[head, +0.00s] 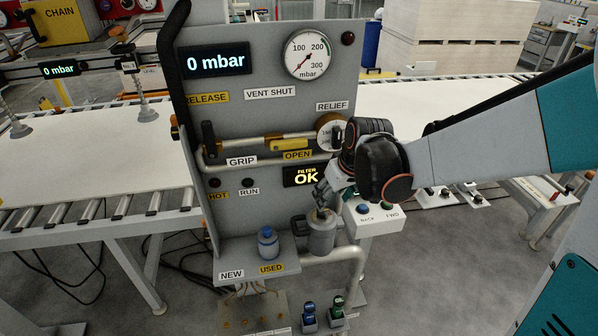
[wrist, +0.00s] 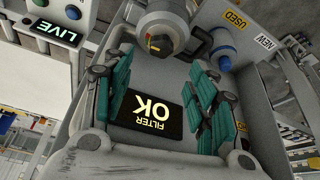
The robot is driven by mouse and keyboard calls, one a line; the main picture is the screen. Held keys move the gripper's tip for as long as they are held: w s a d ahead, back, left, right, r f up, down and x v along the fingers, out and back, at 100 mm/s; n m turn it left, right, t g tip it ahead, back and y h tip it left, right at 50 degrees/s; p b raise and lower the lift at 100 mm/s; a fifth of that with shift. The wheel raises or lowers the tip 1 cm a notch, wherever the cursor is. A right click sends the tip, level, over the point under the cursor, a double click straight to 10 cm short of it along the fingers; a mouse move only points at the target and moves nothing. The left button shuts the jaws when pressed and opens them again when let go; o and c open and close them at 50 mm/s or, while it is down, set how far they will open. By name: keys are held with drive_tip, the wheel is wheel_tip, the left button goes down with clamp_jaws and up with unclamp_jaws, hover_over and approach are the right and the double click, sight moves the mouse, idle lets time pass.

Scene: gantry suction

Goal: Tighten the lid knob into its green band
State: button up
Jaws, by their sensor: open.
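The grey filter canister (head: 321,238) stands on the front of the panel, with its lid knob (head: 320,215) on top. In the wrist view the canister (wrist: 167,22) is at the top of the picture. The small knob (wrist: 157,43) shows there with red and yellow marks beside it. The green band cannot be made out clearly. My gripper (head: 322,193) is just above the lid in the head view. In the wrist view its teal-padded fingers (wrist: 161,72) are spread apart, with nothing between them.
A blue filter (head: 267,243) stands on the shelf by the NEW and USED labels, left of the canister. The panel display (head: 304,176) reads FILTER OK; the upper display (head: 215,61) reads 0 mbar. A pipe (head: 350,262) runs right of the canister. A button box (head: 372,215) is close right.

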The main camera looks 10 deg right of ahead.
sight(324, 212)
drive_tip(key=b+x, duration=0.1)
drive_tip(key=x, duration=0.7)
drive_tip(key=shift+f, duration=0.2)
drive_tip(key=c, duration=1.1)
